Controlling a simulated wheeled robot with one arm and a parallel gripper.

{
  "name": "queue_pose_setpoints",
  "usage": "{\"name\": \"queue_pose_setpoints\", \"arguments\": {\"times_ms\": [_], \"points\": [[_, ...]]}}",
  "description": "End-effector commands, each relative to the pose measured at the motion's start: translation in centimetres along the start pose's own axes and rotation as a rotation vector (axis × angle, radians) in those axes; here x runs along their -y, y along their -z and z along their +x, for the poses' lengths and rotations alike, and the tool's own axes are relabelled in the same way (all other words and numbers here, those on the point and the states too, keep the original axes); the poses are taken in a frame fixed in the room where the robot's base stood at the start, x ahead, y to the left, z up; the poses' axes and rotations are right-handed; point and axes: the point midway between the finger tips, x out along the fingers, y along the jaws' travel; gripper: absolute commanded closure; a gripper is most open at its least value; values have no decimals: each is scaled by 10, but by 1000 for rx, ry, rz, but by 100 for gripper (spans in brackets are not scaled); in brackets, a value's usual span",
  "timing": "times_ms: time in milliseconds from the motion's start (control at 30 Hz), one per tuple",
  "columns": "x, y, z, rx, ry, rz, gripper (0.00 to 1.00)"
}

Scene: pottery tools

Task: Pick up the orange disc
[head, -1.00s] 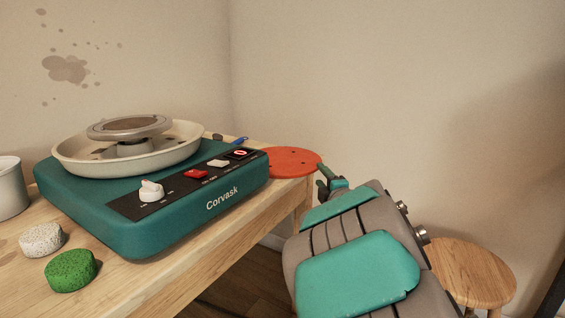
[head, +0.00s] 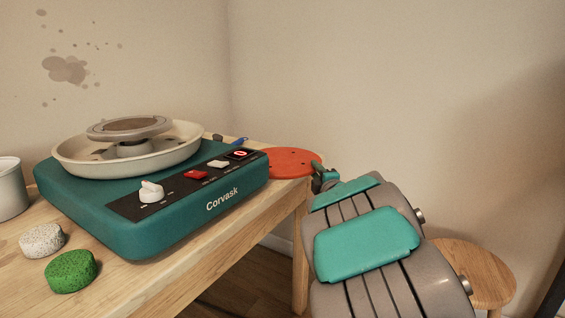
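The orange disc (head: 290,162) lies flat at the far right end of the wooden table, behind the teal pottery wheel, with small dark holes in it. Its right edge reaches to the table's edge or a little past it. My gripper (head: 319,178) is at the disc's right edge, mostly hidden behind my own arm. I cannot tell whether its fingers are around the disc's rim or only beside it, nor whether they touch it.
The teal pottery wheel (head: 150,222) with its cream pan fills the table (head: 180,287) left of the disc. A blue-handled tool (head: 239,141) lies behind it. Two sponges, green (head: 70,271) and speckled white (head: 42,240), lie in front. A wooden stool (head: 480,270) stands at right.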

Motion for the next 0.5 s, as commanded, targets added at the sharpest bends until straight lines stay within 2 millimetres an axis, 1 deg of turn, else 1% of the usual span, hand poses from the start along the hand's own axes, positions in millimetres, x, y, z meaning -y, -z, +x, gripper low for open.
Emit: {"name": "queue_pose_setpoints", "arguments": {"times_ms": [33, 233, 500], "points": [[0, 0, 0, 0, 0, 0, 78], [0, 0, 0, 0, 0, 0, 100], [0, 0, 0, 0, 1, 0, 100]]}}
